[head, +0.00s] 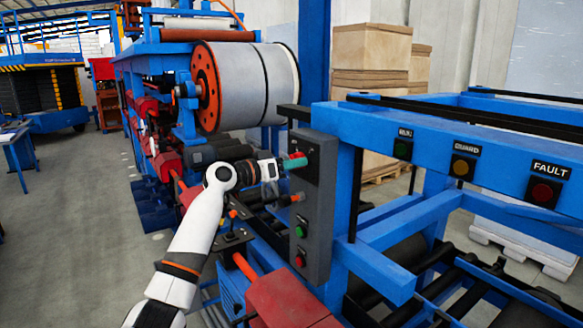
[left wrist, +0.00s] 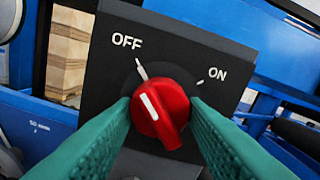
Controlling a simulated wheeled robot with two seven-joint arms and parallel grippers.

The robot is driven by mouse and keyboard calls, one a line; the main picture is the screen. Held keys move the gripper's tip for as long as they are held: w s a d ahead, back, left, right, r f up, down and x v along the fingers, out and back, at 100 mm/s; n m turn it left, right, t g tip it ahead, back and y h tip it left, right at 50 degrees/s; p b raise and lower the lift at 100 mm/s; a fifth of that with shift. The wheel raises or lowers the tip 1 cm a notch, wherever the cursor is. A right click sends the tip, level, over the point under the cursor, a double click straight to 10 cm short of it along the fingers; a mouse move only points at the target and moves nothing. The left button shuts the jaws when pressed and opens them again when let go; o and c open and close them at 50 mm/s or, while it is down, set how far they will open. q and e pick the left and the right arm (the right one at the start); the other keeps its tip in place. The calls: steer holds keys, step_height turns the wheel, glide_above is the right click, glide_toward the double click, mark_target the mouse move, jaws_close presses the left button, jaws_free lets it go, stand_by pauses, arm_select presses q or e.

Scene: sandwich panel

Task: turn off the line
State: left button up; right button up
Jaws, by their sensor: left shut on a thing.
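The red rotary knob (left wrist: 160,112) sits on a dark grey switch plate (left wrist: 200,58) marked OFF and ON. The knob's white line points up and left, towards the OFF tick. My left gripper (left wrist: 160,106) is shut on the knob, with one teal finger on each side of it. In the head view my left gripper (head: 292,163) reaches the upper part of the grey control box (head: 322,190), and the knob is mostly hidden there. My right gripper is not in view.
A green button (head: 300,231) and a red button (head: 300,260) sit lower on the control box. A blue frame (head: 450,135) with RUN, GUARD and FAULT lamps stands at the right. A large metal coil (head: 250,85) is behind my left arm.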

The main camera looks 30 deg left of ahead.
arm_select(q)
steer(key=o, duration=1)
steer(key=shift+c, duration=0.2)
steer(key=shift+s+a+f, duration=0.1)
steer(key=shift+s, duration=0.1)
steer(key=b+v, duration=0.5)
steer(key=v, duration=0.6)
steer(key=shift+s, duration=0.3)
